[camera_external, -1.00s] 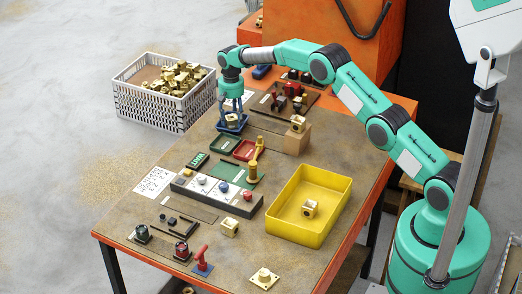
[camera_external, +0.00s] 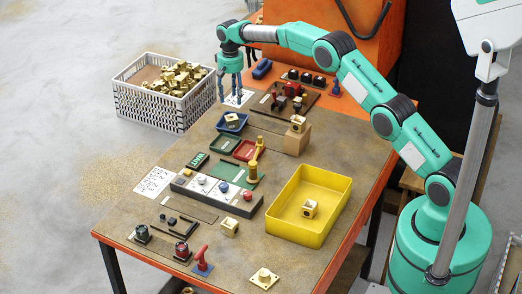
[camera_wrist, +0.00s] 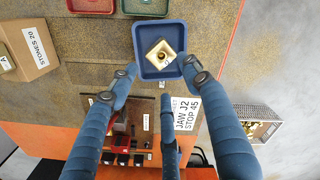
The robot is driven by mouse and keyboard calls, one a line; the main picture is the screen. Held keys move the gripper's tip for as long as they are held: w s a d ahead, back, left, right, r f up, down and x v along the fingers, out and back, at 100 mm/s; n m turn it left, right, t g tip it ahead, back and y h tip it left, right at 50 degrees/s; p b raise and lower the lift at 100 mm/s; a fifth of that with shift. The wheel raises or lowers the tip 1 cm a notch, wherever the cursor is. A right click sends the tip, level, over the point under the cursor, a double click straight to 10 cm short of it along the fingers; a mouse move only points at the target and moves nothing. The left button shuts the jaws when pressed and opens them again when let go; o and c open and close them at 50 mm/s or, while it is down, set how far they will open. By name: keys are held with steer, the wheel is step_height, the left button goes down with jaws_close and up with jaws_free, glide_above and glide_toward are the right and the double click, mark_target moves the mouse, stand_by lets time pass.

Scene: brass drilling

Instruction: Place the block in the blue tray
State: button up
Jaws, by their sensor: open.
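The blue tray (camera_external: 232,122) stands on the far part of the table, and a brass block (camera_external: 232,118) lies inside it. In the wrist view the block (camera_wrist: 161,54) sits flat on the floor of the tray (camera_wrist: 180,73), apart from my fingers. My gripper (camera_external: 231,99) is above and just beyond the tray, pointing down. In the wrist view its blue fingers are spread apart with nothing between them.
A yellow bin (camera_external: 278,225) with a brass block inside stands at the right. Green (camera_external: 222,144) and red (camera_external: 246,150) trays sit nearer than the blue one. A cardboard box (camera_external: 290,138) carries another brass block. A white basket (camera_external: 150,107) of brass parts stands left of the table.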

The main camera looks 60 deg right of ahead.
steer(key=shift+r, duration=0.45)
steer(key=shift+r, duration=0.1)
